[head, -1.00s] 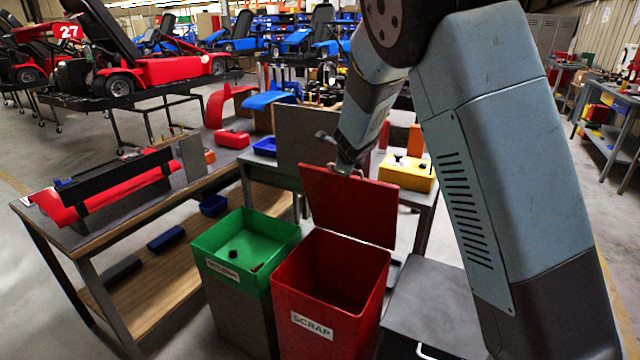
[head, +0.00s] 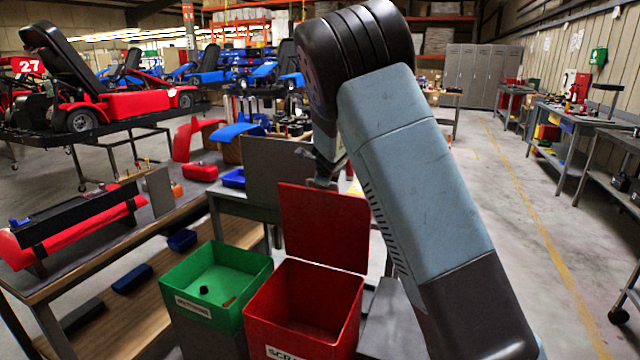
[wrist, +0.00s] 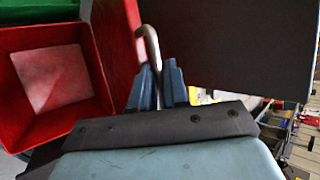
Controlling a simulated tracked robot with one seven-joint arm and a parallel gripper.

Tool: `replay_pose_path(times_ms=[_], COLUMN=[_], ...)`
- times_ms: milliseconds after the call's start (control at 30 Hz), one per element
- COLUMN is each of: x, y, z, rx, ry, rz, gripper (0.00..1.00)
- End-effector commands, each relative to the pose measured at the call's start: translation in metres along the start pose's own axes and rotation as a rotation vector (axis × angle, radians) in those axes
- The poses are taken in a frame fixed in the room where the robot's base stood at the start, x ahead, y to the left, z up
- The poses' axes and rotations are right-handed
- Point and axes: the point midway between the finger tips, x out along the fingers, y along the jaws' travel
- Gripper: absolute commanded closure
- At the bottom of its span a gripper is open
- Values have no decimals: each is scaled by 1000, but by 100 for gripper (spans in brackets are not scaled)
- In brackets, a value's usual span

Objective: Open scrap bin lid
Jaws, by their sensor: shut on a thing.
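The red scrap bin (head: 262,325) stands right of a green bin, and its front label is partly cut off by the frame's lower edge. Its red lid (head: 323,228) stands raised, roughly upright at the back edge, so the bin's mouth is uncovered. My gripper (head: 322,182) is at the lid's top edge, partly hidden by my arm. In the wrist view, the blue fingers of my gripper (wrist: 158,88) are shut on the curved metal lid handle (wrist: 151,46). The lid (wrist: 118,42) shows there edge-on, beside the open red bin (wrist: 62,82).
The green bin (head: 190,278) touches the red bin's left side. A workbench (head: 165,227) with red and black parts is at the left. A grey upright panel (head: 275,165) stands close behind the lid. Open floor (head: 490,210) lies at the right.

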Motion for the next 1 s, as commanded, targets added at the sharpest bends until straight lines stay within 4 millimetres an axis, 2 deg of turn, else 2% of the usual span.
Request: replay_pose_path(times_ms=[33,133,167,367,567,1000], x=[5,5,5,5,-8,-76], y=[10,9,9,9,8,1], z=[-4,-4,-4,-5,-4,-5], rx=[-2,-2,-1,-1,-1,2], ry=[8,8,8,9,7,5], rz=[17,17,16,16,14,1], gripper=[100,100,84,65,64,64])
